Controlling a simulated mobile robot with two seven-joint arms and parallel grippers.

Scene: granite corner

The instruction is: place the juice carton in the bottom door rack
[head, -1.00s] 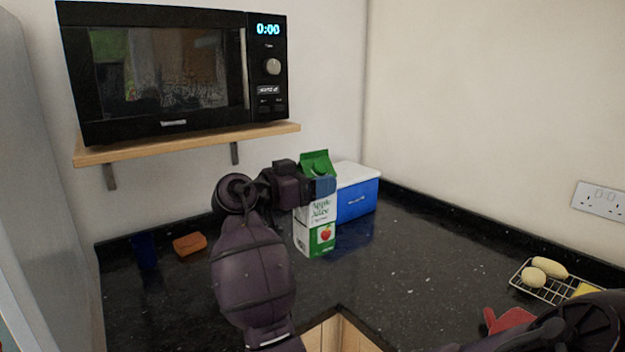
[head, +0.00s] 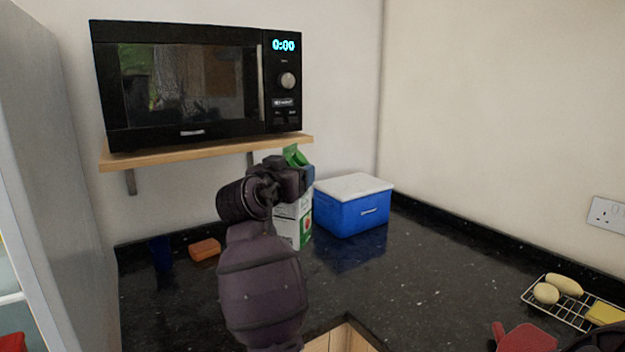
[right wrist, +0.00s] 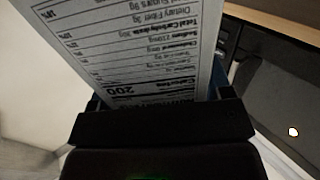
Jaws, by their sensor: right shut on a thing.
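The juice carton (head: 303,225), white and green with a green gable top, stands upright left of the blue cooler box in the head view. My right gripper (head: 300,177) is shut on its upper part and hides much of its front. I cannot tell whether its base clears the counter. In the right wrist view the carton's nutrition panel (right wrist: 150,50) fills the space above the jaws. The tall grey fridge (head: 55,180) is at the left edge, with a strip of its pale interior at the lower left. The bottom door rack is not visible. My left gripper is not in view.
A blue cooler box with a white lid (head: 350,208) stands right of the carton. A microwave (head: 200,85) sits on a wooden shelf (head: 205,152) above. An orange sponge (head: 205,249) and dark blue cup (head: 161,253) are left. A wire rack (head: 560,310) is right; the middle counter is clear.

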